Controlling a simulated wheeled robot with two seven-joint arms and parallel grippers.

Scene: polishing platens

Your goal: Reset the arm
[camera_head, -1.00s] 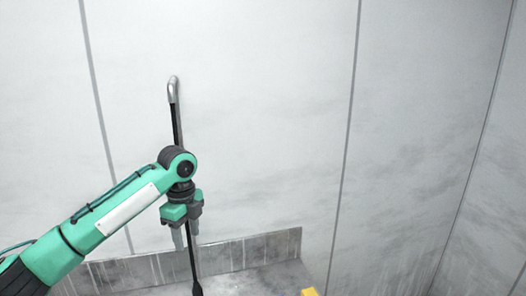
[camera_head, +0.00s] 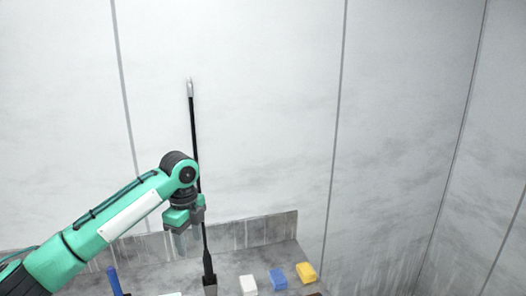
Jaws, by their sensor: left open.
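My left arm comes in from the left, and my left gripper (camera_head: 187,240) points downward over the grey counter. Its fingers are apart and hold nothing that I can see. A tall thin black rod with a silver top (camera_head: 194,130) stands nearly upright against the wall, just right of the gripper in the picture. I cannot tell how far apart the rod and gripper are in depth. My right gripper is not in view.
On the grey counter (camera_head: 231,262) are a white block (camera_head: 248,284), a blue block (camera_head: 278,279) and a yellow block (camera_head: 306,272). A blue handle (camera_head: 114,281) stands at the left. A low backsplash (camera_head: 268,229) runs along the pale wall panels. The space above the right side is clear.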

